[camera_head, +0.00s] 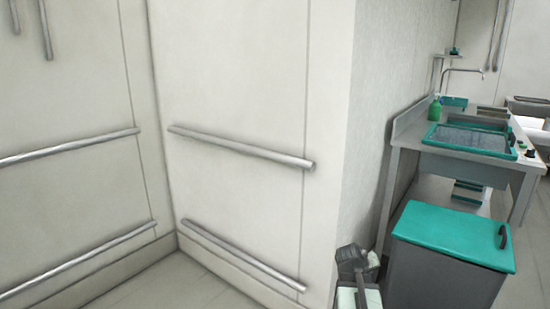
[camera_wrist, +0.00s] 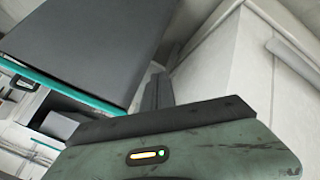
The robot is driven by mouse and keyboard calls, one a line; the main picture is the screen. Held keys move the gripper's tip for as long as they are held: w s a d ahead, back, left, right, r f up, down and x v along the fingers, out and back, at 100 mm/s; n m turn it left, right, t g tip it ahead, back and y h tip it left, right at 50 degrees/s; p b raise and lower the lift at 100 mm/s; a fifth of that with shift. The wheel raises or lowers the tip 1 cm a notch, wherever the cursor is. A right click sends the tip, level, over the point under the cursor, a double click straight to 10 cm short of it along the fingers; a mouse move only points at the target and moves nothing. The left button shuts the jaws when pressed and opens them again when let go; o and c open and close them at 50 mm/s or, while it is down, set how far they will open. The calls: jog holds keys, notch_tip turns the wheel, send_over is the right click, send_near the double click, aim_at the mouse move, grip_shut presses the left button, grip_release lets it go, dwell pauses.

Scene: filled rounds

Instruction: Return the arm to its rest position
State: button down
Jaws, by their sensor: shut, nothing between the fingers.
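My gripper (camera_wrist: 158,78) shows in the wrist view. Its two dark, narrow fingers stand side by side, shut, with nothing between them. They rise from a dark bar on a worn grey-green housing (camera_wrist: 190,150) with a small lit indicator. The wrist view is tilted, with a dark grey cabinet side (camera_wrist: 90,45) left of the fingers and a pale wall (camera_wrist: 225,65) to the right. No gripper can be made out in the head view, so the arm's overall pose is hidden.
In the head view, a grey cabinet with a teal top (camera_head: 455,235) stands front right, before a sink counter (camera_head: 440,160). A small dark container (camera_head: 355,262) sits beside the wall corner. Metal rails (camera_head: 240,147) line the pale walls. Some floor (camera_head: 180,285) shows clear at front left.

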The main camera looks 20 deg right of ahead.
jog(key=w+a+f+n+g+y, duration=0.1)
jog(key=w+a+f+y, duration=0.15)
jog(key=a, duration=0.85)
jog(key=w+a+f+n+y, duration=0.1)
jog(key=a+f+y, duration=0.15)
jog(key=a, duration=0.85)
jog(key=s+a+f+n+g+y, duration=0.1)
jog(key=s+a+g+y, duration=0.15)
jog(key=a, duration=0.85)
jog(key=s+a+f+n+g+y, duration=0.1)
jog(key=s+a, duration=0.2)
jog(key=a, duration=0.7)
notch_tip(320, 180, up, 35)
jog(key=p, duration=3.4)
jog(key=shift+w+d+f+p, duration=0.15)
jog(key=shift+d+f+p, duration=0.05)
jog(key=shift+d+p, duration=0.1)
jog(key=shift+t+h, duration=0.25)
